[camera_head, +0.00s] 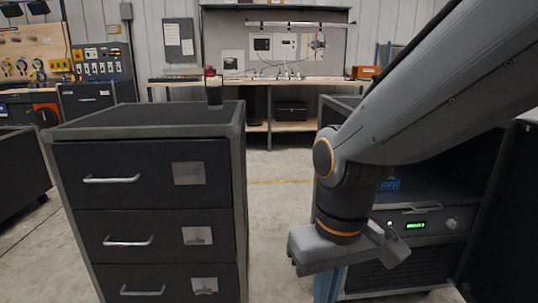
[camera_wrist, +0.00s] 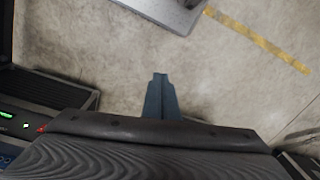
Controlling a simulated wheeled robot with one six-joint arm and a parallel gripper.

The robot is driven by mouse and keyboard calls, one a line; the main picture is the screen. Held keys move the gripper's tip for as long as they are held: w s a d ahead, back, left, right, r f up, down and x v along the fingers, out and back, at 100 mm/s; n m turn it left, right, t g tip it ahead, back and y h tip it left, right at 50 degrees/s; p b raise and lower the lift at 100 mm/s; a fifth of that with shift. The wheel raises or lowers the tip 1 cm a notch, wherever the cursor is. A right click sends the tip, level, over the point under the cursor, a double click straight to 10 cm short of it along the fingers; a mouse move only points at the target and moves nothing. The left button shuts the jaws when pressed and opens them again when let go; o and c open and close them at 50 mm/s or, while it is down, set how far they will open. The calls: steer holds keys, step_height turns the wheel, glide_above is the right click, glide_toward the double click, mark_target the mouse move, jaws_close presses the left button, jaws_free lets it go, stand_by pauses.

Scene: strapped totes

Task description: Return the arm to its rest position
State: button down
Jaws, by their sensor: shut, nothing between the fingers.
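My arm reaches in from the upper right in the head view and bends down at the wrist. My gripper (camera_head: 328,285) hangs below it, pointing down, in front of the gap between the drawer cabinet and the equipment rack. In the wrist view, my gripper's fingers (camera_wrist: 160,78) are together with nothing between them, above the bare concrete floor. No strapped tote can be made out in either view.
A dark drawer cabinet (camera_head: 150,165) with silver handles stands left of my gripper. An equipment rack (camera_head: 425,225) with green lights is close behind and right. A workbench (camera_head: 290,82) stands at the back. Open floor (camera_head: 275,200) lies between cabinet and rack.

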steer(key=d+r+m+p, duration=0.3)
steer(key=d+r+p, duration=0.7)
steer(key=p, duration=0.9)
step_height(320, 180, up, 3)
steer(key=shift+s+d+f+m+h, duration=0.2)
steer(key=shift+s+d+m+h, duration=0.05)
steer(key=shift+d+m+h, duration=0.05)
stand_by(0.9)
